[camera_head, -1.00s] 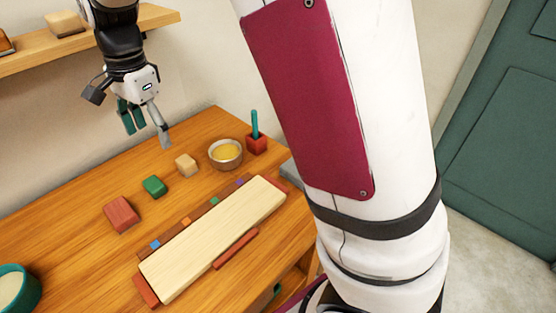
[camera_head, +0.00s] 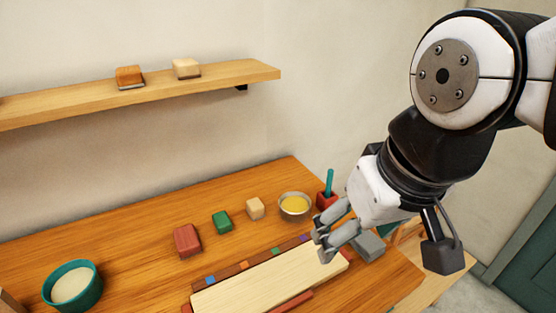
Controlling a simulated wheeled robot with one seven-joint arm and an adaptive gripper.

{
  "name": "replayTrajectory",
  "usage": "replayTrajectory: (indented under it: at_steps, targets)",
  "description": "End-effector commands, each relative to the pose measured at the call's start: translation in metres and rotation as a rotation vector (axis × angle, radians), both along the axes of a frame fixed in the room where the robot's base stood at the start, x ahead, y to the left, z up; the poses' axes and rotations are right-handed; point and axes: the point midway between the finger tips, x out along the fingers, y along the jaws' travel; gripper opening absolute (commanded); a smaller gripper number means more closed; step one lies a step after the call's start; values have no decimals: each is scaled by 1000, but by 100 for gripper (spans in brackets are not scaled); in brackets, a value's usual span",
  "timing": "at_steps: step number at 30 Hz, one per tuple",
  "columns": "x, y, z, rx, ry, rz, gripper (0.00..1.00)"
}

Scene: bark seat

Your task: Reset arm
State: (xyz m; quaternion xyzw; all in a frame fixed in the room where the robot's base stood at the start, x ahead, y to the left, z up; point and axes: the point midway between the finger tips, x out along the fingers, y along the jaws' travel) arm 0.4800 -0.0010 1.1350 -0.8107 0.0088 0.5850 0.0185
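My gripper (camera_head: 347,250) is at the right of the view, over the right end of the workbench (camera_head: 130,240). Its fingers point down and to the left, spread apart, and I see nothing held between them. A pale wooden board (camera_head: 262,285) lies on the bench just below and left of the fingers. The fingers cover part of its right end. I cannot tell how high the fingers are above it.
A red block (camera_head: 187,240), a green block (camera_head: 222,222), a pale block (camera_head: 255,208), a yellow-filled bowl (camera_head: 295,206) and a red holder (camera_head: 326,199) stand in a row behind the board. A teal bowl (camera_head: 72,287) is at left. A shelf (camera_head: 140,97) with two brushes is on the wall.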

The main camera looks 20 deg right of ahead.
Motion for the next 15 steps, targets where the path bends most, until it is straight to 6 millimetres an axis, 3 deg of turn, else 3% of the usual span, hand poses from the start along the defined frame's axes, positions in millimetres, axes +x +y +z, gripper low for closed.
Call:
replayTrajectory:
  at_steps: [11,15]
  targets:
    - [-8,-2,-4,-24,-10,35,69]
    - [-9,-2,4,-24,-21,34,69]
